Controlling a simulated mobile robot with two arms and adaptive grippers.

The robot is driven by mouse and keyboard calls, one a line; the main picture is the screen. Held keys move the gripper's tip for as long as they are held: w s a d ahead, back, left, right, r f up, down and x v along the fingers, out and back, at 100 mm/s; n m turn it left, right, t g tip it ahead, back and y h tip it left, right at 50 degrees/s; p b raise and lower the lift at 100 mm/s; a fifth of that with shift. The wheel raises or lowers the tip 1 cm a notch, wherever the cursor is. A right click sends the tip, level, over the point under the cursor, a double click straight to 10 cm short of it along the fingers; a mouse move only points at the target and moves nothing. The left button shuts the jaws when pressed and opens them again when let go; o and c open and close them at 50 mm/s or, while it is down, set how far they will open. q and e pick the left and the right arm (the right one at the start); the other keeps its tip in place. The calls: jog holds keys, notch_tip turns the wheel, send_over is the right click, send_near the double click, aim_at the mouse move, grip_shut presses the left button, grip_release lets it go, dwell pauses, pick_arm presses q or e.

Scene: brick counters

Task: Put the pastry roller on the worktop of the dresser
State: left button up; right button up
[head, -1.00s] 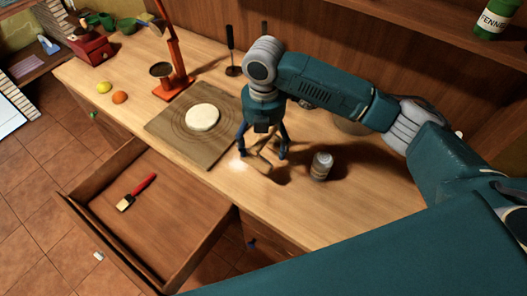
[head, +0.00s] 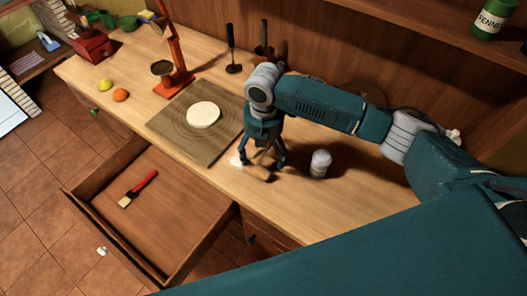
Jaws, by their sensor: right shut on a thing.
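My right gripper (head: 263,160) points down at the worktop (head: 310,205) of the dresser, just right of the pastry board (head: 222,143). It is shut on a small wooden piece, which I take for the pastry roller (head: 266,173). The fingers and their shadow hide much of it. It is at or just above the worktop; I cannot tell whether it touches. My left gripper is not in view.
A jar (head: 320,164) stands close right of my right gripper. Flat dough (head: 204,115) lies on the board. An orange scale-like stand (head: 176,80) is behind left. An open drawer (head: 215,236) holding a red-handled brush (head: 139,188) juts out in front.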

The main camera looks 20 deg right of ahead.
jog(key=shift+s+f, duration=0.35)
jog(key=shift+f, duration=0.15)
jog(key=o, duration=1.2)
jog(key=shift+f, duration=0.1)
jog(key=shift+o, duration=0.7)
jog(key=shift+w+f, duration=0.1)
jog(key=shift+w, duration=0.2)
jog(key=shift+r, duration=0.35)
notch_tip(320, 180, up, 12)
jog(key=b, duration=0.3)
jog(key=shift+f, duration=0.1)
jog(key=shift+r, duration=0.6)
